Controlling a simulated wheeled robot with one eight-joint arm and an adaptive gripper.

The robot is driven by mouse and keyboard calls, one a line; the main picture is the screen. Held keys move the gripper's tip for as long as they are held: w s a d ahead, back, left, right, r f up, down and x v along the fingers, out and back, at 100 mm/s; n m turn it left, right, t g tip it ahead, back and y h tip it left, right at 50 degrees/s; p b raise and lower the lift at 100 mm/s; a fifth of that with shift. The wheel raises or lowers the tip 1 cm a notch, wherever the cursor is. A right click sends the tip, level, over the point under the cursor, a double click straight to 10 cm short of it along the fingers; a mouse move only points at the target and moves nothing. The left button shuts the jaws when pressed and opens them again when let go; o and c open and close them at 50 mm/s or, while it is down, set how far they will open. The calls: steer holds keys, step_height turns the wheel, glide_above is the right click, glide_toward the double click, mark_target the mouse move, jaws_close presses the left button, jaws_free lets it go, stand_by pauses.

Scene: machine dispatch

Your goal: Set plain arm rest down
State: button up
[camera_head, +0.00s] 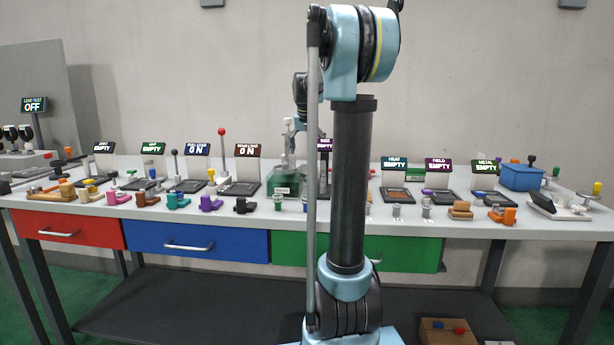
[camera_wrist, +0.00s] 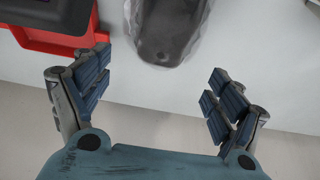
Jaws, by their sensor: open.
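My gripper (camera_wrist: 160,78) is open in the wrist view, with its two padded fingers wide apart and nothing between them. A translucent grey, rounded piece (camera_wrist: 165,38) with a dark round mark lies beyond the fingertips, apart from them, over a white surface. I cannot tell whether it is the plain arm rest. In the head view I cannot single out the plain arm rest, and my arm hides part of the bench. A pale upright fixture on a green base (camera_head: 283,186) stands just left of my arm; my gripper is not clear there.
A long white bench (camera_head: 480,232) carries several small coloured parts along its front and sign-topped stations behind. A blue box (camera_head: 521,177) stands at the right. Red (camera_head: 68,230), blue (camera_head: 195,243) and green drawers hang below. In the wrist view, a red frame (camera_wrist: 40,40) lies near the left finger.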

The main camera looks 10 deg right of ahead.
mark_target(308, 166)
steer(key=x, duration=0.9)
steer(key=shift+w+a+f, duration=0.1)
steer(key=shift+w+f, duration=0.05)
steer(key=shift+f, duration=0.25)
steer(key=shift+c, duration=0.6)
steer(key=c, duration=1.3)
steer(key=shift+r, duration=0.15)
